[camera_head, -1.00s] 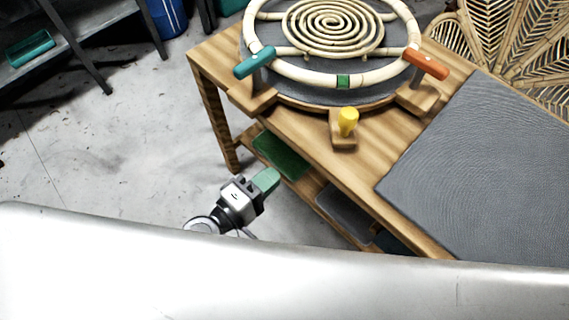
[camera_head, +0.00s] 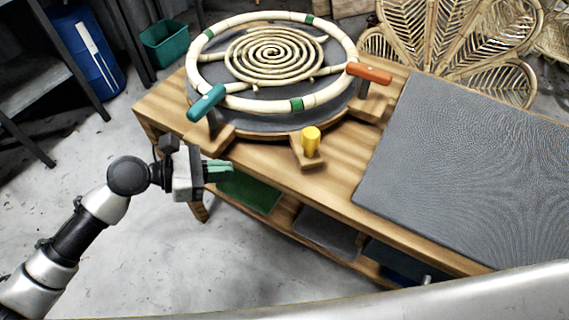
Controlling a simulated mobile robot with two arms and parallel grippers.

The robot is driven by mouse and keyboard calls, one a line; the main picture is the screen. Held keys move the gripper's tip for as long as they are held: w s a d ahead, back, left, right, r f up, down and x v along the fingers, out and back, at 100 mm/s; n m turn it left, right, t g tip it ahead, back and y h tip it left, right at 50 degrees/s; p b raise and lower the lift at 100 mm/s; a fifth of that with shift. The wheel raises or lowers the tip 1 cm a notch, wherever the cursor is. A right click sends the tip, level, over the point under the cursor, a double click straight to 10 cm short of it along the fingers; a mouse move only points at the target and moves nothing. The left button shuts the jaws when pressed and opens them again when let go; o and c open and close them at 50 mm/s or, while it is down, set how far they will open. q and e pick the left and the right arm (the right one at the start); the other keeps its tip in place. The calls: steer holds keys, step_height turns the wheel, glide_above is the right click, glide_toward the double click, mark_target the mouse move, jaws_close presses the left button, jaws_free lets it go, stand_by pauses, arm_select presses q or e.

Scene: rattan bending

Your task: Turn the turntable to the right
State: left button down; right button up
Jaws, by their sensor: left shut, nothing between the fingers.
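The turntable (camera_head: 250,122) is a round grey disc on the wooden workbench, with a pale rattan ring (camera_head: 345,72) and a rattan spiral (camera_head: 272,53) on it. A teal handle (camera_head: 206,103) stands at its front left and an orange handle (camera_head: 369,73) at its right. Green bands mark the ring. A yellow knob (camera_head: 311,141) stands on a wooden block in front. My left gripper (camera_head: 230,170) is shut and empty, its green fingertips pointing right. It is at the bench's front left, below the teal handle and apart from it. My right gripper is not in view.
A grey mat (camera_head: 470,165) covers the right part of the bench (camera_head: 235,152). Trays lie on the lower shelf, one of them green (camera_head: 250,192). Woven rattan panels (camera_head: 455,45) stand behind. A blue barrel (camera_head: 88,55) and green bin (camera_head: 165,45) are at the back left. Floor at left is clear.

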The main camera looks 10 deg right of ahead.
arm_select(q)
glide_toward(299, 163)
steer(key=x, duration=0.6)
steer(key=shift+f+b, duration=0.1)
steer(key=shift+b, duration=0.3)
steer(key=shift+w+d, duration=0.1)
steer(key=shift+d, duration=0.6)
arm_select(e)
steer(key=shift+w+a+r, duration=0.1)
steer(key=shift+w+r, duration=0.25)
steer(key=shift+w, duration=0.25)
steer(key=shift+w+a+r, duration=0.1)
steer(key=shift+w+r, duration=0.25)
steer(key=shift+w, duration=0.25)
